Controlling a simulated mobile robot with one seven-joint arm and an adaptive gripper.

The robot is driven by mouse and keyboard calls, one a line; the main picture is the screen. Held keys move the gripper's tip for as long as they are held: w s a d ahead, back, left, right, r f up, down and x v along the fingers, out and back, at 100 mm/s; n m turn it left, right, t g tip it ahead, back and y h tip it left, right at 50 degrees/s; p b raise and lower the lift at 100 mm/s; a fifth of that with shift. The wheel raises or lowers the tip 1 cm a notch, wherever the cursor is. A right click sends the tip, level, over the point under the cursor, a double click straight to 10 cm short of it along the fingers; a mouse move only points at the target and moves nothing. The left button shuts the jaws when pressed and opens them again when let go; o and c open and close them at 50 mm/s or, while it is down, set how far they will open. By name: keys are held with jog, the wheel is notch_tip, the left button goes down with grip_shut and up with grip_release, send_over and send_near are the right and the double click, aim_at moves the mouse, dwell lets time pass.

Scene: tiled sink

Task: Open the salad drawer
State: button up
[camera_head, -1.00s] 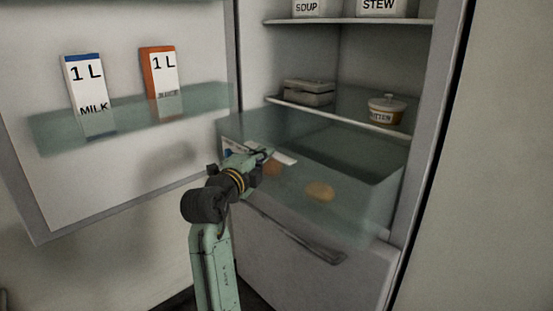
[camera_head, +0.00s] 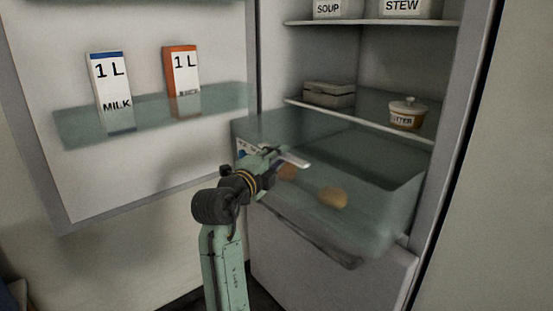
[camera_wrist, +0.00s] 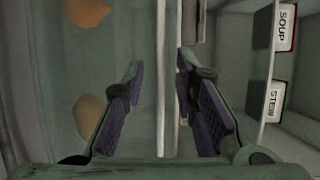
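The salad drawer (camera_head: 390,215) is a see-through greenish box low in the fridge, sticking out past the shelves. Two round, tan food items (camera_head: 333,197) lie in it and also show in the wrist view (camera_wrist: 88,115). My gripper (camera_head: 280,158) is over the left part of the drawer. In the wrist view, the two purple-padded fingers (camera_wrist: 161,72) stand apart, with a thin pale upright strip seen between them. I cannot tell whether either finger touches the drawer.
The fridge door (camera_head: 150,190) stands open at left, with a milk carton (camera_head: 110,90) and an orange carton (camera_head: 182,72) on its shelf. Above the drawer are a grey box (camera_head: 329,94), a butter pot (camera_head: 407,113), and soup (camera_head: 328,9) and stew (camera_head: 402,8) containers.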

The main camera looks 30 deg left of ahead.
jog(key=s, duration=1.2)
jog(key=shift+d, duration=0.25)
